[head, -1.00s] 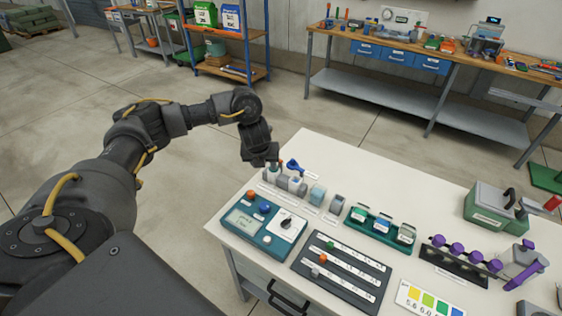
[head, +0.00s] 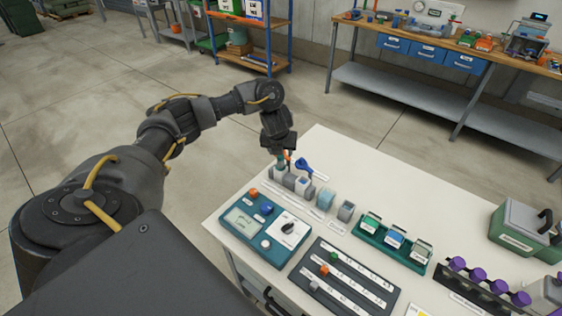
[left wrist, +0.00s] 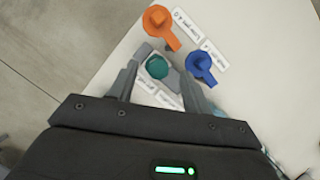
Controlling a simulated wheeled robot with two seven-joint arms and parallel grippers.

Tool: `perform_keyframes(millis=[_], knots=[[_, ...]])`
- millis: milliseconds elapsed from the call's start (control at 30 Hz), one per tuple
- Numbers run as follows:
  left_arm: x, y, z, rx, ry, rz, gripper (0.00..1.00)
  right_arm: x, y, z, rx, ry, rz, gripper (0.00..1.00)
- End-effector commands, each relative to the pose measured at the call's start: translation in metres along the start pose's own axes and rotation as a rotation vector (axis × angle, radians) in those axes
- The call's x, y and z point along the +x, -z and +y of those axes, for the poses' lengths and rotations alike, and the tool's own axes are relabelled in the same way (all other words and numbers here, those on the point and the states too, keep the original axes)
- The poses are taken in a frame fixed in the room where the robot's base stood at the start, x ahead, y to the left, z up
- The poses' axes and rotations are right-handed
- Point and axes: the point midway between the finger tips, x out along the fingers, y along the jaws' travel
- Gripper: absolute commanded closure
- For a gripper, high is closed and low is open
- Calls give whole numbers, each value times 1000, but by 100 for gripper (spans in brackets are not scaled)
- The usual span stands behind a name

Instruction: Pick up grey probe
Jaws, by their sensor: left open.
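My left gripper (head: 281,156) points down over the row of probes at the far left end of the white table. In the left wrist view its open fingers (left wrist: 163,76) stand on either side of a teal round top (left wrist: 157,67), with gaps visible. I cannot make out a clearly grey probe; part of the row is hidden by the gripper. My right gripper is not in view.
A teal meter box (head: 263,228) lies close in front of the row. The table's left edge is close to the gripper.

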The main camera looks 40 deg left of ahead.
Motion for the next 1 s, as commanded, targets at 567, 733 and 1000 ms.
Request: perform_keyframes(millis=[567,733,1000], knots=[[50,8,1,-4,-1,1,51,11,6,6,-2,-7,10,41],[53,8,1,-2,-1,0,51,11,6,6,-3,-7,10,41],[53,8,1,-2,-1,0,72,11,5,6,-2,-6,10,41]])
